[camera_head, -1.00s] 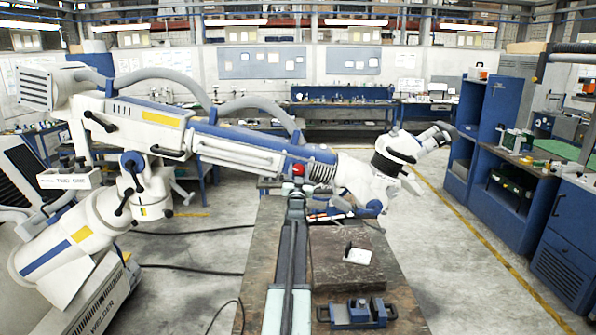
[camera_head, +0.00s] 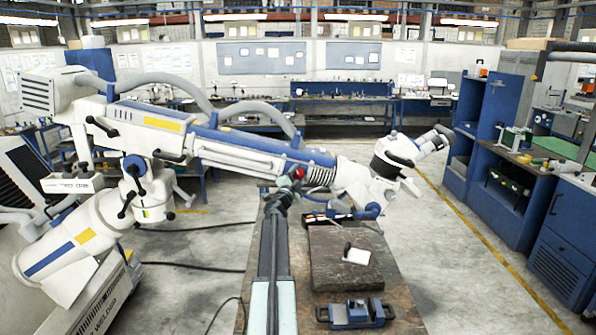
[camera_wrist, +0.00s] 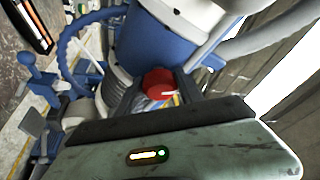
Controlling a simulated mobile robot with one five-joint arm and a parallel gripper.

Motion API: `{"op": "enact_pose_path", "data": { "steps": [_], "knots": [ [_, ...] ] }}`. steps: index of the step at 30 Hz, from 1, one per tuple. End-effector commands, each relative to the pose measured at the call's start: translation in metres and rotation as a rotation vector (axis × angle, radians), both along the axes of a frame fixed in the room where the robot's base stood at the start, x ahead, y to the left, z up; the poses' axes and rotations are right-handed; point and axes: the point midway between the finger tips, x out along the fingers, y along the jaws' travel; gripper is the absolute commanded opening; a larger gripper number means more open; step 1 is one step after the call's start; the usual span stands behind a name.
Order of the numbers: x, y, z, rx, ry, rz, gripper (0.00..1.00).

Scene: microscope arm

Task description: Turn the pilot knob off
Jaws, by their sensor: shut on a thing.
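The red pilot knob (camera_head: 299,173) sits low on the blue-and-white microscope arm (camera_head: 240,145), near its ribbed bellows. In the wrist view the red knob (camera_wrist: 158,83) shows a pale pointer line and lies between my finger ends. My gripper (camera_head: 291,182) reaches up to the knob from below and is shut on it; in the wrist view my gripper (camera_wrist: 160,97) hides the knob's lower edge. The exact finger contact is partly hidden.
Below the arm is a workbench (camera_head: 400,300) with a dark stone slab (camera_head: 335,275), a small white block (camera_head: 356,255) on it, and a blue vise (camera_head: 356,312). Blue cabinets (camera_head: 570,240) stand at right. Open floor lies between.

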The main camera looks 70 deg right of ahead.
Motion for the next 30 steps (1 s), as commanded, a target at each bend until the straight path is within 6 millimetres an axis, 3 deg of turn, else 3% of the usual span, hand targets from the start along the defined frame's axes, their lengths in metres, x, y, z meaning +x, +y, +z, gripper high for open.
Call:
{"op": "enact_pose_path", "data": {
  "steps": [13,30],
  "knots": [
    [0.0005,0.0008,0.0013,0.094,-0.247,-0.001,0.03],
    [0.0006,0.001,-0.001,0.114,-0.301,-0.001,0.03]
  ]
}}
